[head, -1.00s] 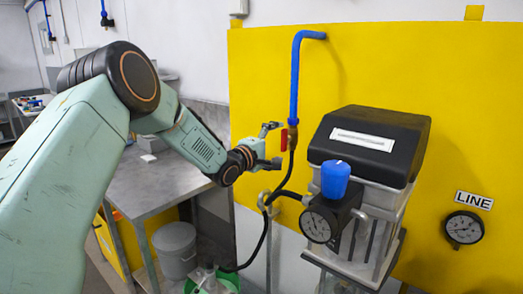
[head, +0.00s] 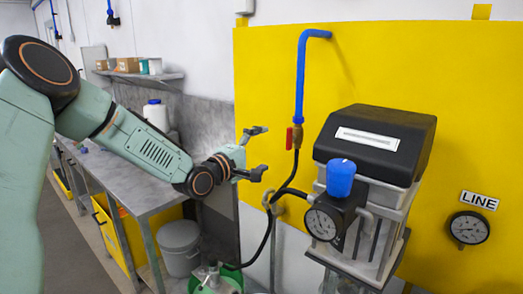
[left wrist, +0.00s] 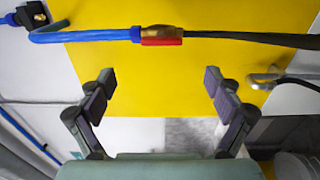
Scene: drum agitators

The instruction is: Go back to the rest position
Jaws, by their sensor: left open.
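My left gripper (head: 258,152) is open and empty in the head view, left of the red valve handle (head: 290,138) on the blue air pipe (head: 300,80). In the left wrist view its two fingers (left wrist: 158,100) are spread wide with nothing between them. The red valve handle (left wrist: 161,42) and the blue pipe (left wrist: 85,36) lie beyond the fingertips, apart from them. The handle appears to lie along the pipe. My right gripper is in neither view.
A regulator with a blue knob (head: 341,178) and a gauge (head: 322,222) hangs in front of the black-topped unit (head: 375,140). A steel bench (head: 130,185) stands below my left arm, with a grey bucket (head: 180,248) beside it. A black hose (head: 262,240) hangs down.

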